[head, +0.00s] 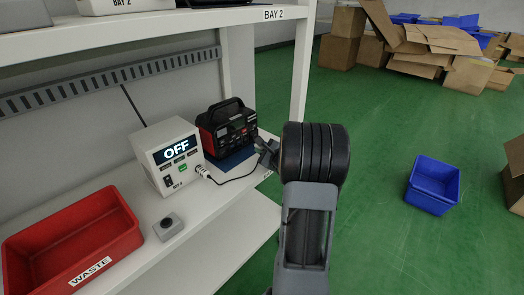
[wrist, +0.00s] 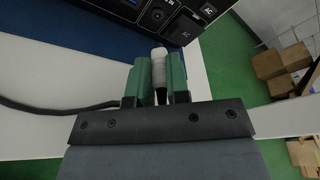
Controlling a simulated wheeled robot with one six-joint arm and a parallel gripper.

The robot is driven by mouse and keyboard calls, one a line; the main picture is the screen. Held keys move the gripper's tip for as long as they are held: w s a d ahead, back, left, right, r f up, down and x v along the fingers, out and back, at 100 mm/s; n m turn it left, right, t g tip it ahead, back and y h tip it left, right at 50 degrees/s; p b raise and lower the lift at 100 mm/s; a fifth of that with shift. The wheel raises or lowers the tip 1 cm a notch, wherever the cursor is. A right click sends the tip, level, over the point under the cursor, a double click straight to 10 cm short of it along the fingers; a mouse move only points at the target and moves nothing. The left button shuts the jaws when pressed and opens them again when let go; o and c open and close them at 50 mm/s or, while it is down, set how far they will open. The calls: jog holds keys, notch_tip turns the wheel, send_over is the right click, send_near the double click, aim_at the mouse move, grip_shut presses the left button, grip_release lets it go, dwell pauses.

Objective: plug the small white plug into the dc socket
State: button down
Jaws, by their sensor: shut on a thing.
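My gripper (wrist: 158,72) is shut on the small white plug (wrist: 159,66), which stands between its green fingers with its tip towards the power station. A dark cable trails left from the fingers. The power station (head: 228,127) is a black and red box with a handle; its panel shows at the top of the wrist view (wrist: 125,8). A round socket (wrist: 157,14) on that panel, its label partly cut off, lies just beyond the plug tip. The tip looks apart from the socket. In the head view my gripper (head: 266,153) is at the power station's right front and hides the plug.
A white unit (head: 168,155) reading OFF, with a cable, stands left of the power station. A blue mat (head: 236,160) lies under the power station. A grey button box (head: 168,226) and red WASTE bin (head: 70,245) are further left. Covered AC sockets (wrist: 184,27) sit right of the round socket.

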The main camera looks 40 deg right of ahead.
aim_at(256, 145)
jog(key=shift+w+a+p, duration=0.15)
jog(key=shift+w, duration=0.85)
jog(key=shift+w+a+p, duration=0.1)
jog(key=shift+w+p, duration=0.05)
jog(key=shift+w, duration=0.85)
jog(key=shift+b, duration=0.85)
jog(key=shift+w+a+b, duration=0.1)
jog(key=shift+w+b, duration=0.2)
jog(key=shift+w, duration=0.05)
jog(key=shift+w, duration=0.3)
jog(key=shift+w+b, duration=0.15)
jog(key=shift+b, duration=0.2)
dwell(0.4)
jog(key=c, duration=1)
grip_release()
